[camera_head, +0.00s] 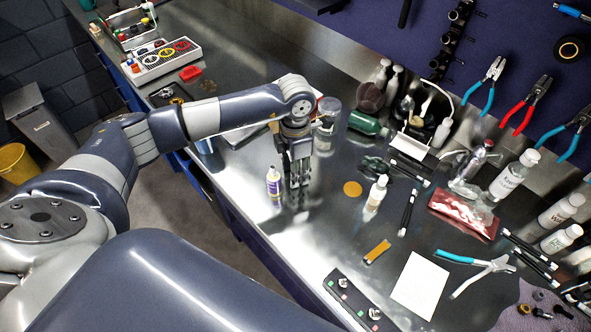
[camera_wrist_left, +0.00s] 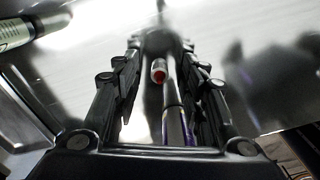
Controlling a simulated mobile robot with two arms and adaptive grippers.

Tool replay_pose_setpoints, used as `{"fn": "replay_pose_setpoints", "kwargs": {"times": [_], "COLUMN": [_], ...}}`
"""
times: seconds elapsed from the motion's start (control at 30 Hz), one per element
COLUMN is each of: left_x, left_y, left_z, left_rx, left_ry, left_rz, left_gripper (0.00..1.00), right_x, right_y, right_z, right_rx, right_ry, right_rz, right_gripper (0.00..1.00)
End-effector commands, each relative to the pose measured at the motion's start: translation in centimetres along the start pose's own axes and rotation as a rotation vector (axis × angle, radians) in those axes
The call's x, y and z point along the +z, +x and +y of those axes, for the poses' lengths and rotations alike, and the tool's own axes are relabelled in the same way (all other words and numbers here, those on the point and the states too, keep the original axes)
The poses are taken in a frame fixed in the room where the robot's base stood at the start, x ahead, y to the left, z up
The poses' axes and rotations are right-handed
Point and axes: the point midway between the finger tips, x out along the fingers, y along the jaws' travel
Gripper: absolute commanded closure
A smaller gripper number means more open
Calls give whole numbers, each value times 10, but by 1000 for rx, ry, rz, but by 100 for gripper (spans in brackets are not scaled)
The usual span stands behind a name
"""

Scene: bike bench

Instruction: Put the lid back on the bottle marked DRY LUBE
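My left gripper (camera_head: 297,185) points down at the bench, just right of a small upright bottle (camera_head: 273,184) with a pale top and a purple and yellow label. Part of a bottle (camera_wrist_left: 14,33) shows at the upper left of the left wrist view. In that view my left gripper (camera_wrist_left: 160,45) has its fingers apart. A small red-ended cylinder (camera_wrist_left: 158,71) shows between them, not visibly touching either; I cannot tell if it is the lid. Another white-topped bottle (camera_head: 376,194) stands to the right. I cannot read DRY LUBE on any label. My right gripper is not in view.
A flat orange disc (camera_head: 352,188) and a white card (camera_head: 419,285) lie on the bench. Pliers (camera_head: 478,268) and a black switch strip (camera_head: 352,298) lie nearer the front.

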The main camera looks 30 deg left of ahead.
Motion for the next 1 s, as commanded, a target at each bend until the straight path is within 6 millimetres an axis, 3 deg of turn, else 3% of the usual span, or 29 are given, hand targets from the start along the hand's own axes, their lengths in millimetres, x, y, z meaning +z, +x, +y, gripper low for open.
{"fn": "replay_pose_setpoints", "kwargs": {"times": [0.27, 0.6, 1.0], "left_x": [0, 0, 0], "left_y": [1, 0, -1], "left_z": [0, 0, 0], "left_rx": [0, 0, 1], "left_ry": [0, -1, -1], "left_rz": [0, 0, -1], "left_gripper": [61, 93, 94], "right_x": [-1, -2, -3], "right_y": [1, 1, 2], "right_z": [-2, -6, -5], "right_rx": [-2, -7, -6], "right_ry": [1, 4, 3], "right_rz": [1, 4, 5], "right_gripper": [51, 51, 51]}}
